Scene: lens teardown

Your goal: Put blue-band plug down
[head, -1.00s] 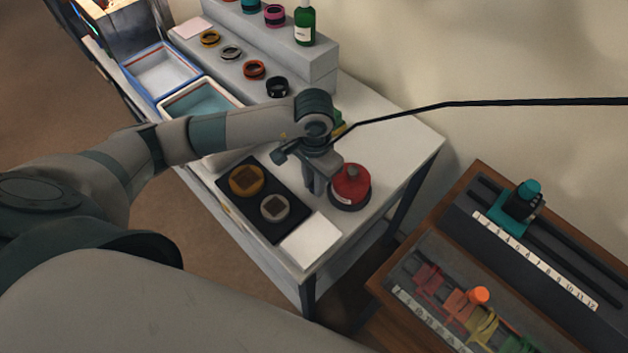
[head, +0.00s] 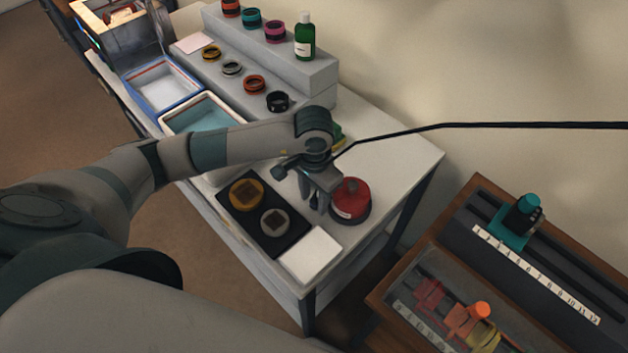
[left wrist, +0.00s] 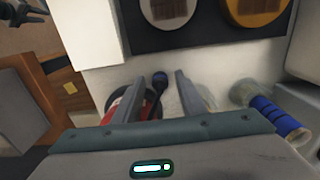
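My left gripper (head: 314,206) is low over the white table, between the black tray and the red round piece (head: 350,199). In the left wrist view its two fingers (left wrist: 161,80) stand apart. A slim dark piece with a rounded end (left wrist: 158,83) shows between them, nearer the left finger; I cannot tell whether it is the plug or whether it touches a finger. A blue ribbed cylinder (left wrist: 280,116) lies to the right of the fingers in that view, apart from them. No blue band can be made out in the head view. My right gripper is not in view.
The black tray (head: 237,217) holds a gold ring and a grey ring. A white pad (head: 311,255) lies beside it. A stepped grey rack (head: 318,72) carries several rings and a green bottle (head: 305,38). A wooden-edged case (head: 378,292) stands at the right.

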